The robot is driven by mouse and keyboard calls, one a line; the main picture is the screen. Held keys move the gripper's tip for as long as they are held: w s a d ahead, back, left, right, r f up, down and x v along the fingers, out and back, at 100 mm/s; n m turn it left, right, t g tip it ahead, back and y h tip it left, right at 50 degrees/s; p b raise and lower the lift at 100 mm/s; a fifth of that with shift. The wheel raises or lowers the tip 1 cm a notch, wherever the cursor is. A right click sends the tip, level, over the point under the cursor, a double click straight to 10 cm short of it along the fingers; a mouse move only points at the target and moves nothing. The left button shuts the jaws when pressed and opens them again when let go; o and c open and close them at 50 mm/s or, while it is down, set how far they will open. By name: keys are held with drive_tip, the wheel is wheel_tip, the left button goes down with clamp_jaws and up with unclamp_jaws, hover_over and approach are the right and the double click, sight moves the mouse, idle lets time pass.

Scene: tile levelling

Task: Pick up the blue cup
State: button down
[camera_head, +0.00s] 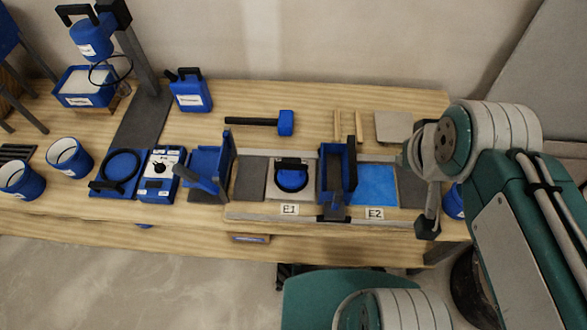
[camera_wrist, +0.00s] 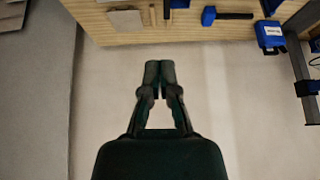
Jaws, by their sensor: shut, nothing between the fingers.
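Two blue cups with white labels stand at the left end of the wooden table in the head view, one at the front edge (camera_head: 22,180) and one just right of it (camera_head: 69,158). Both look upright and open-topped. A blue rounded object (camera_head: 453,203) at the right is mostly hidden behind my arm; I cannot tell if it is a cup. My gripper (camera_wrist: 159,73) is shut and empty in the wrist view, with its dark fingertips together. It is far from the two left cups, with my arm over the table's right end. No cup is clear in the wrist view.
Between lie a blue round-topped unit (camera_head: 122,170), a blue box device (camera_head: 160,175), a trowel-like tool (camera_head: 205,170) and the tile bed (camera_head: 250,178). A mallet (camera_head: 285,122), a blue jug (camera_head: 190,95) and a tall stand (camera_head: 140,60) are behind. Table wood is bare around the mallet.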

drive_tip(key=c, duration=1)
unclamp_jaws()
drive_tip(key=o, duration=0.5)
drive_tip(key=shift+w+a, duration=0.1)
drive_tip(key=shift+w, duration=0.15)
drive_tip(key=shift+c, duration=0.2)
drive_tip(key=shift+o, duration=0.7)
drive_tip(key=w+a+f+m+g, duration=0.1)
drive_tip(key=w+a+f+m, duration=0.1)
drive_tip(key=w, duration=0.5)
drive_tip(key=a+m, duration=0.1)
drive_tip(key=m, duration=0.1)
drive_tip(key=shift+w+f+m+g, duration=0.15)
drive_tip(key=shift+w+m+g, duration=0.05)
drive_tip(key=shift+m+g, duration=0.1)
drive_tip(key=m+g, duration=0.4)
drive_tip(key=m, duration=0.9)
hover_over(291, 160)
drive_tip(key=f, duration=2.3)
drive_tip(key=shift+w+d+f, duration=0.3)
drive_tip(key=shift+d, duration=0.05)
wheel_tip(291, 160, down, 6)
drive_tip(key=shift+r, duration=0.1)
drive_tip(key=shift+s+a+f, duration=0.1)
drive_tip(key=shift+f, duration=0.75)
drive_tip(key=shift+s+a+f, duration=0.15)
drive_tip(key=shift+f, duration=0.75)
drive_tip(key=shift+s+a+f, duration=0.1)
drive_tip(key=shift+f, duration=0.75)
